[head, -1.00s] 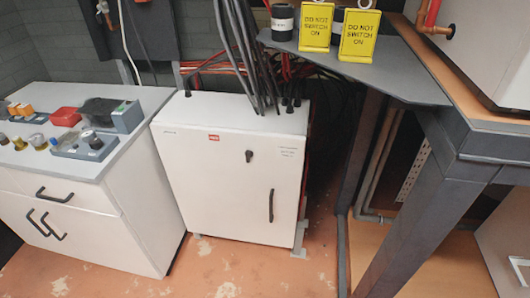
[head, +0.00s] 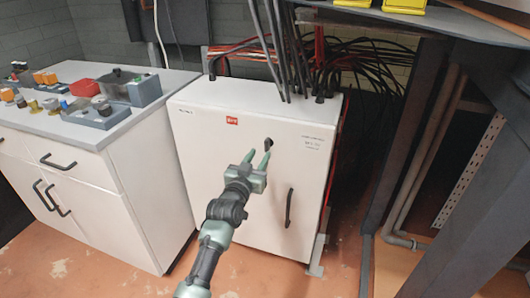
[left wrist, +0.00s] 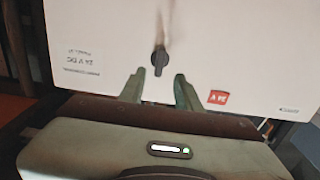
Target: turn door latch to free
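A white cabinet (head: 215,155) stands on the floor with its door facing me. The small black door latch (head: 268,144) is in the upper part of the door, and a black handle (head: 289,208) is lower to its right. My left gripper (head: 258,160) is in front of the door with its fingers open, just short of the latch. In the left wrist view the latch (left wrist: 159,60) appears between and beyond the two apart fingertips (left wrist: 158,78), not touched by them. My right gripper is not in view.
A white drawer unit (head: 125,190) with loose parts and a red box (head: 85,87) on top stands left of the cabinet. Black cables (head: 280,50) enter the cabinet's top. A dark table leg (head: 465,160) stands at the right.

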